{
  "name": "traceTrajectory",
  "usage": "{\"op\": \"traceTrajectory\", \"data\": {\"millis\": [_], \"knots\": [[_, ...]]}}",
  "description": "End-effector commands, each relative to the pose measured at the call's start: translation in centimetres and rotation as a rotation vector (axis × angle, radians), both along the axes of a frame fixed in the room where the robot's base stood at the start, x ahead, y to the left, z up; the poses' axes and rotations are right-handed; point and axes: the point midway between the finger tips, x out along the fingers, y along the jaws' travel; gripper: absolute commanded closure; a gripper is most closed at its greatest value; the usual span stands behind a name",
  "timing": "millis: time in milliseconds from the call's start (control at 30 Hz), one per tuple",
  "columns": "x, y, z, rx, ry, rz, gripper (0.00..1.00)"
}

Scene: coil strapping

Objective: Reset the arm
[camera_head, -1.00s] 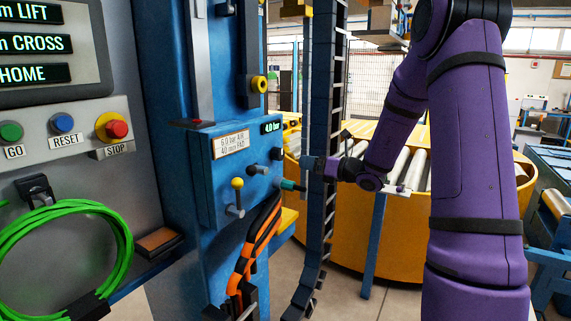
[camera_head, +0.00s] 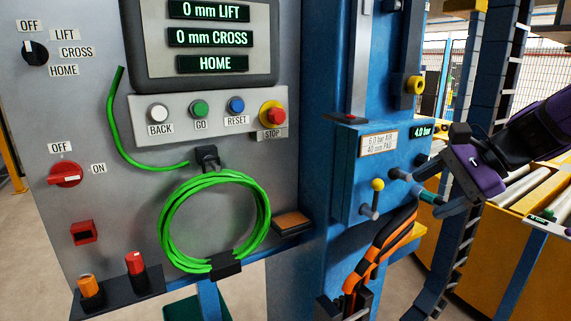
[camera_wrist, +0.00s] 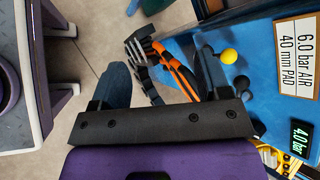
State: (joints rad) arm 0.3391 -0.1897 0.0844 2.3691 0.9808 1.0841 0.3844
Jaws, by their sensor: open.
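My gripper (camera_head: 428,192) is open, at the right side of the blue valve box (camera_head: 352,205) in the head view. The control panel (camera_head: 222,155) has a blue RESET button (camera_head: 236,105), a green GO button (camera_head: 200,109), a white BACK button (camera_head: 158,113) and a red STOP button (camera_head: 273,114). The displays read 0 mm LIFT, 0 mm CROSS and HOME.
A green cable coil (camera_head: 181,205) hangs on the panel. A yellow-tipped lever (camera_head: 377,186) sticks out of the valve box. Hoses (camera_head: 381,247) hang below it. A dark cable chain (camera_head: 484,110) and a yellow roller conveyor (camera_head: 478,260) stand at the right.

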Motion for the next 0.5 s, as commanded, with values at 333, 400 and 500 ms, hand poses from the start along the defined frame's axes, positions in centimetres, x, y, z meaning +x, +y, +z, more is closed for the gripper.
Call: {"op": "traceTrajectory", "data": {"millis": [333,400,500], "knots": [[-9.9,-0.4,1.0,-0.579,-0.295,0.495,0.30],[-11.5,-1.0,1.2,-0.692,-0.354,0.589,0.30],[-13.3,-2.0,1.6,-0.842,-0.432,0.709,0.30]]}}
